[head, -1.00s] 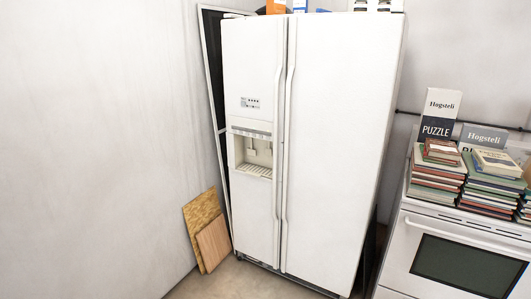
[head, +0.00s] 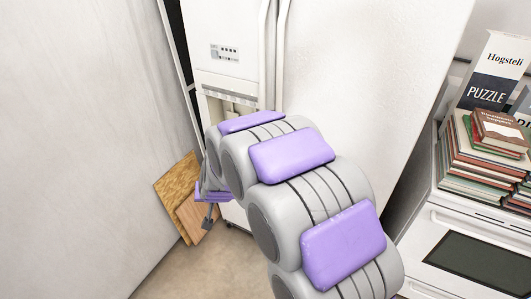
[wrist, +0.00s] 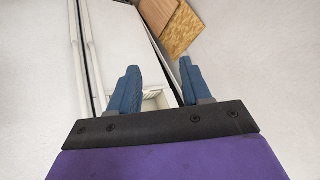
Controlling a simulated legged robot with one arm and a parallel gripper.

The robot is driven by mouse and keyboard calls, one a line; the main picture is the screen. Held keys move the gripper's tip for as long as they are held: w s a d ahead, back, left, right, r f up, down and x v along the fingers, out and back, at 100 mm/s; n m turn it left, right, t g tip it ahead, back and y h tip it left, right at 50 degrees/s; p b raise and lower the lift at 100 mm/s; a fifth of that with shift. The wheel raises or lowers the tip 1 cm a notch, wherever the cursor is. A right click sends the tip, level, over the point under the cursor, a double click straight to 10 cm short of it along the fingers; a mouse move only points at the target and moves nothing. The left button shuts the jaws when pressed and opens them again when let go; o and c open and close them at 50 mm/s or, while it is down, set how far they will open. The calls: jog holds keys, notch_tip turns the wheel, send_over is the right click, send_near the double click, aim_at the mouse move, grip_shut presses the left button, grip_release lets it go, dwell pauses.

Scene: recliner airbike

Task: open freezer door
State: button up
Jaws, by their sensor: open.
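The white freezer door (head: 225,75) is the narrow left door of the fridge and looks closed. It carries a water dispenser with a small control panel (head: 224,52). Its long vertical handle (head: 263,50) runs beside the handle of the right door (head: 283,50). My arm covers the lower parts of both doors in the head view. In the wrist view my gripper (wrist: 159,64) has its blue fingers apart with nothing between them. The dispenser recess (wrist: 155,101) shows behind the fingers, and the pale handles (wrist: 90,60) lie to their left, apart from them.
Two wooden boards (head: 177,190) lean against the left wall beside the fridge; they also show in the wrist view (wrist: 180,28). A white stove (head: 470,245) with stacked books (head: 485,150) stands at the right. Bare floor (head: 165,265) lies at the lower left.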

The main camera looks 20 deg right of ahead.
jog(key=w+d+f+m+t+h+p, duration=0.1)
jog(key=w+d+f+m+t+h, duration=0.1)
jog(key=w+f, duration=0.3)
jog(key=w+d+f+m+t+h+p, duration=0.1)
jog(key=w+d+f+t+h, duration=0.1)
jog(key=w, duration=0.5)
jog(key=s+d+f+m+t+h+p, duration=0.1)
jog(key=d+f+h, duration=0.2)
jog(key=d+h, duration=0.25)
jog(key=d+f+m+t+h+p, duration=0.1)
jog(key=d+f+t+h, duration=0.1)
jog(key=d+f+h, duration=0.3)
jog(key=w+d+r+y+b, duration=0.1)
jog(key=w+d+r+b, duration=0.1)
jog(key=w+d, duration=1.1)
jog(key=shift+d, duration=0.25)
jog(key=shift+a+y, duration=0.1)
jog(key=shift+y, duration=0.15)
grip_shut()
